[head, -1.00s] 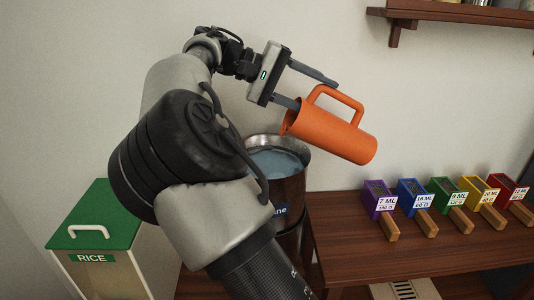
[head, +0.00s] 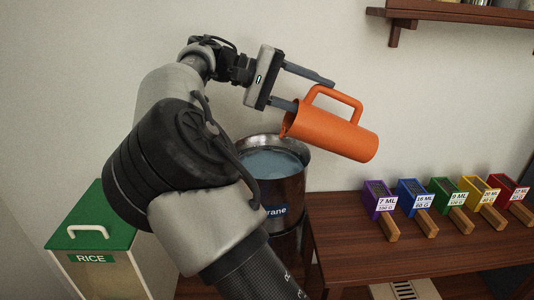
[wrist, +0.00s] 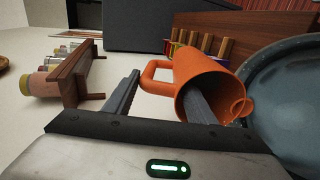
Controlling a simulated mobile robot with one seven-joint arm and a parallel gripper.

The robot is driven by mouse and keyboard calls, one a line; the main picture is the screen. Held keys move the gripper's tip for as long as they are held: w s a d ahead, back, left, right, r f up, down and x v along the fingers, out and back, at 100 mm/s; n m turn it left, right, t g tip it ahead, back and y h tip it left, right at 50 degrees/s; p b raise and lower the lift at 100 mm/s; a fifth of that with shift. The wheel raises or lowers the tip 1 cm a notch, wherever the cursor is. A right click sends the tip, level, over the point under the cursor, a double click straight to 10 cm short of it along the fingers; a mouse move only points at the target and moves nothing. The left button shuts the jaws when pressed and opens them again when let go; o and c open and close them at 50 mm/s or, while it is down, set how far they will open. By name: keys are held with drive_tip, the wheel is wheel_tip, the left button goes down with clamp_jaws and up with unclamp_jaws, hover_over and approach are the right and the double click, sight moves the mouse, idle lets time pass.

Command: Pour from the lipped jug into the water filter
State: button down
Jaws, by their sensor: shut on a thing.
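The orange lipped jug (head: 335,135) is tilted far over, its mouth to the left and slightly higher than its base. My gripper (head: 315,92) is shut on it, with the handle side between the fingers. In the wrist view one finger reaches into the mouth of the jug (wrist: 207,72) and the other is outside by the handle. The water filter (head: 287,192), a round metal vessel with a partly hidden label ending in "rane", stands below the mouth. A blue-grey surface shows inside it. I see no stream between them. The jug's contents are hidden.
A wooden table (head: 400,260) at the right holds several coloured labelled boxes with wooden handles, such as a purple one (head: 379,200). A green-lidded rice bin (head: 105,215) stands at the left. A wall shelf (head: 450,14) is at the upper right.

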drive_tip(key=shift+a+f+h, duration=0.2)
drive_tip(key=shift+a+h, duration=0.6)
drive_tip(key=shift+a, duration=0.15)
idle(4.0)
